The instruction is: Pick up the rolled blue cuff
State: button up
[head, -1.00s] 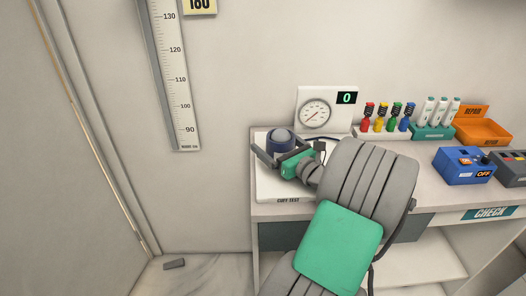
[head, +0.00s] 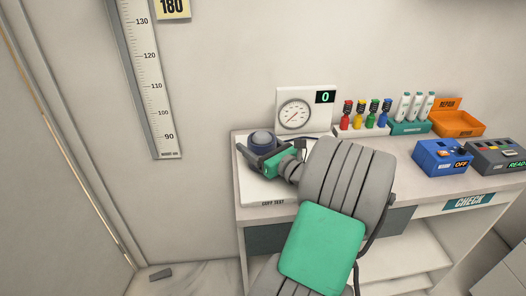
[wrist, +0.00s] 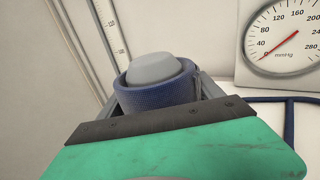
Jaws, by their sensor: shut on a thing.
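The rolled blue cuff (head: 262,140) is at the left end of the desk, over the white cuff test board (head: 262,190). It is a dark blue band around a grey rounded core. My gripper (head: 260,152) is around it with a finger on each side, shut on it. In the wrist view the cuff (wrist: 158,94) sits upright between the fingers, its lower part hidden behind my gripper's body. I cannot tell whether the cuff touches the board or its stand.
A pressure gauge (head: 296,115) with a display reading 0 stands behind. Several coloured items in a rack (head: 363,130), an orange repair tray (head: 458,125), and blue (head: 440,160) and grey (head: 492,157) boxes stand to the right. A dark tube (wrist: 290,115) lies near the gauge.

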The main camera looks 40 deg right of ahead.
jog(key=c, duration=0.4)
jog(key=shift+o, duration=0.2)
notch_tip(320, 180, up, 31)
jog(key=p, duration=1.9)
jog(key=shift+f, duration=0.2)
